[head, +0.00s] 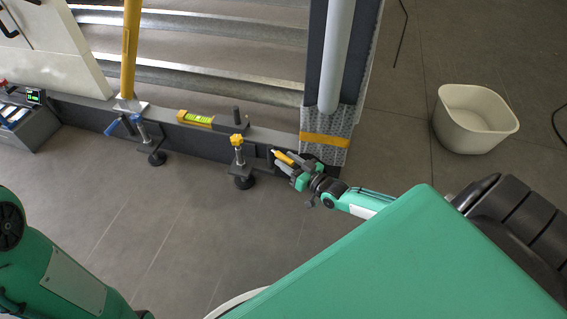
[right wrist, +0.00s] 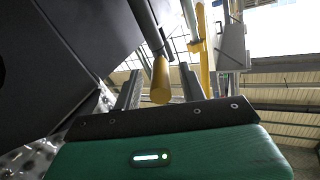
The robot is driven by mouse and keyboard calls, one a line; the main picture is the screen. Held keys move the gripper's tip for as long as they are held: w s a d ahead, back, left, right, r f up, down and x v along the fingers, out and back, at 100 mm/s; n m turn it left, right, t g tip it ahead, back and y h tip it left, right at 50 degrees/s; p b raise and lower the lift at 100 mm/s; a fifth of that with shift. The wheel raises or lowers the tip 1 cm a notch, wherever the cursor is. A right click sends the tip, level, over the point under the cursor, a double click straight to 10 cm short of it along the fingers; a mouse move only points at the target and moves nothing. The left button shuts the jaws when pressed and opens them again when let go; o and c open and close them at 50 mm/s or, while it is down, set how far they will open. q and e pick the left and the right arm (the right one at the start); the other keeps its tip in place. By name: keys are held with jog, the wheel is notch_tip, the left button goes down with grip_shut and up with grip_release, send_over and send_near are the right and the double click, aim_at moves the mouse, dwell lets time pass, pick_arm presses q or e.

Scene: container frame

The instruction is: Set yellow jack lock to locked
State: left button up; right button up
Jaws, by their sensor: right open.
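My right gripper is open, close to the rail. In the right wrist view the lever's yellow end (right wrist: 160,82) lies between the two open fingers (right wrist: 160,88); I cannot tell whether either finger touches it. My left arm shows at the lower left, but its gripper is out of view.
A blue jack (head: 146,137) and a yellow spirit level (head: 196,118) are along the rail (head: 80,111) to the left. A grey post (head: 328,120) with a yellow band rises just right of the lever. A white bin (head: 468,116) stands at the right. The floor in front is clear.

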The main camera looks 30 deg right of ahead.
jog(key=shift+x, duration=1.1)
grip_shut()
